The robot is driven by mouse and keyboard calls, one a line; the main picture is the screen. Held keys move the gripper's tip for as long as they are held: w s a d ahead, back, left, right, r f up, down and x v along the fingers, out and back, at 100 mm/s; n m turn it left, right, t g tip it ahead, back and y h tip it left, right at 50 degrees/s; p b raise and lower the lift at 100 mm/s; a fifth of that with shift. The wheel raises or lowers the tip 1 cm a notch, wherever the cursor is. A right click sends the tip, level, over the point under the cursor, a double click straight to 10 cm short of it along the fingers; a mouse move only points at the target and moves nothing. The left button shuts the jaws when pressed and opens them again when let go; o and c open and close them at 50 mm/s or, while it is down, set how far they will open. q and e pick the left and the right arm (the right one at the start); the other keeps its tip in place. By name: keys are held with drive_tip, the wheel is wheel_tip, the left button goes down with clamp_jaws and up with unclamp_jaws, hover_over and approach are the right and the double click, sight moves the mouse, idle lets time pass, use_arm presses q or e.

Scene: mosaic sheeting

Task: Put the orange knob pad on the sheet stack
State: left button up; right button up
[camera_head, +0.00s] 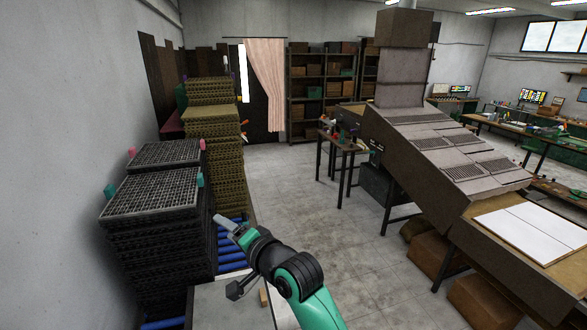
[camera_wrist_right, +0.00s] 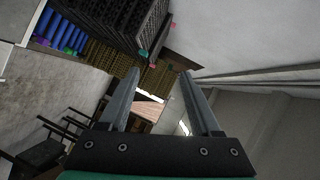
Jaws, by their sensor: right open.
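I cannot make out the orange knob pad for certain. A small orange-red spot (camera_head: 244,122) shows at the right edge of the yellowish stack. At the left stands a tall stack of dark grid sheets (camera_head: 152,195), with teal and pink knobs at its top corners; which stack is the sheet stack I cannot tell. My right gripper (camera_head: 229,255) is open and empty, right of the dark stack's front. In the right wrist view its two fingers (camera_wrist_right: 160,78) are apart with nothing between them. The dark stack also shows there (camera_wrist_right: 118,22). My left gripper is not in view.
Yellowish stacks (camera_head: 215,120) stand behind the dark one. Blue rollers (camera_head: 231,258) lie beside it, near a pale surface with a small tan block (camera_head: 265,298). A sloped machine (camera_head: 440,150) stands at the right. The floor between is clear.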

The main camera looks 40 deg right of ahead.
drive_tip(key=s+a+r+n+t, duration=0.1)
drive_tip(key=s+r+n+t, duration=0.2)
drive_tip(key=s+r, duration=0.35)
drive_tip(key=s+a+r+n+t, duration=0.2)
drive_tip(key=s+r+n, duration=0.2)
drive_tip(key=r, duration=0.6)
drive_tip(key=s+a+r+n+t, duration=0.1)
drive_tip(key=s+r+n+t, duration=0.3)
drive_tip(key=r, duration=0.5)
drive_tip(key=s+r+n+t+y, duration=0.1)
drive_tip(key=s+r, duration=0.5)
drive_tip(key=s, duration=0.6)
drive_tip(key=shift+s+a+n+t, duration=0.2)
drive_tip(key=shift+n+t, duration=0.6)
drive_tip(key=shift+n, duration=0.4)
drive_tip(key=shift+d, duration=0.1)
